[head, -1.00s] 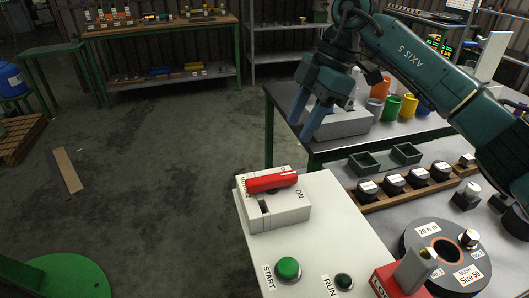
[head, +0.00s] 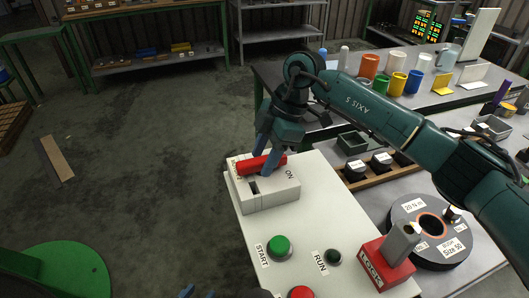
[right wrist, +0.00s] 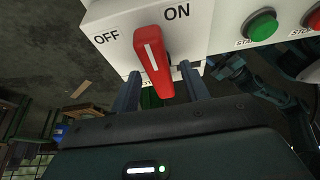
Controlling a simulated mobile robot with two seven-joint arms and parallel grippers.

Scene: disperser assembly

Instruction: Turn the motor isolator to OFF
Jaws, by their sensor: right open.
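The motor isolator is a pale box (head: 270,192) with a red handle (head: 252,166) on the far end of the white panel. In the right wrist view the handle (right wrist: 154,62) leans slightly left, its white line between the OFF label (right wrist: 107,37) and the ON label (right wrist: 177,12). My right gripper (head: 266,146) is open at the handle. In the right wrist view its fingers (right wrist: 161,88) stand on both sides of the handle's near end, with gaps visible. Only a small part of my left gripper (head: 188,291) shows at the head view's bottom edge.
The panel also carries a green START button (head: 279,246), a dark RUN lamp (head: 334,256), a red button (head: 301,293) and a red LOCK block (head: 388,265). A round bush fixture (head: 405,215) stands to the right. The floor on the left is mostly clear.

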